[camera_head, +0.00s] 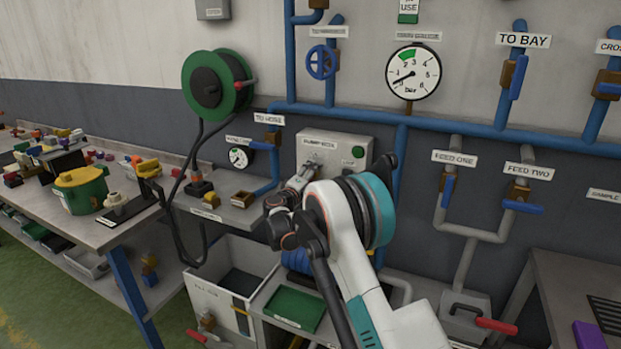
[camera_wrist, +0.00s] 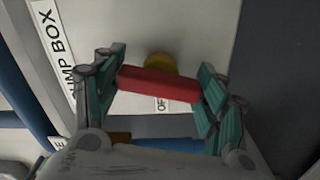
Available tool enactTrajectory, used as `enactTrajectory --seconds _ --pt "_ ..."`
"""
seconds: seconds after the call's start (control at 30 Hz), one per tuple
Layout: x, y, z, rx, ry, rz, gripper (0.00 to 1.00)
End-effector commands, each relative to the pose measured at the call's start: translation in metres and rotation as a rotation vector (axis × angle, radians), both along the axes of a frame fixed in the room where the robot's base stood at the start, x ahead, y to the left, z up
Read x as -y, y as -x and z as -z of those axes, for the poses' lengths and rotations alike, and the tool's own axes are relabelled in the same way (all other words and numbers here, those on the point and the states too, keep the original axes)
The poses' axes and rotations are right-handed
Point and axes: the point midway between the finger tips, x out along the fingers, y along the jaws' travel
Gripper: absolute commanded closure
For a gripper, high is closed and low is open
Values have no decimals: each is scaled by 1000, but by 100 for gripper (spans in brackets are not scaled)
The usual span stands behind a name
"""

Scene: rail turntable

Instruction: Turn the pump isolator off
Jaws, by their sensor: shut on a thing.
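The pump isolator is a red bar handle (camera_wrist: 150,84) on a round yellow base (camera_wrist: 174,63), mounted on a pale panel. In the wrist view the bar lies nearly level, tilted slightly down to the right. My gripper (camera_wrist: 160,76) is shut on the bar, with one teal finger at each end. A small label beginning "OF" (camera_wrist: 161,103) shows just below the bar, partly covered. In the head view my gripper (camera_head: 299,180) is at the front of the grey box (camera_head: 348,142) on the wall, and my arm hides the handle there.
A blue pipe (camera_head: 400,165) runs close to the box's right side. A small shelf with a block (camera_head: 243,198) lies to its left. A cluttered bench (camera_head: 100,232) stands at left.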

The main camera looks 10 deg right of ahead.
Motion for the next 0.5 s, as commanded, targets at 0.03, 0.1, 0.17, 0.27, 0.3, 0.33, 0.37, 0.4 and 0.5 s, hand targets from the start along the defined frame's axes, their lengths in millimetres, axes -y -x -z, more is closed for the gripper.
enactTrajectory --seconds 0.03,0.1,0.17,0.27,0.3,0.33,0.37,0.4,0.5 --pt "0 0 1 25 -35 0 58" --pt "0 0 1 64 -90 0 58" --pt "0 0 1 99 -136 1 58" --pt "0 0 1 154 -213 1 58" --pt "0 0 1 177 -244 1 58" --pt "0 0 1 194 -267 1 58" --pt "0 0 1 210 -290 1 58" --pt "0 0 1 232 -321 1 58" --pt "0 0 1 288 -398 0 58"
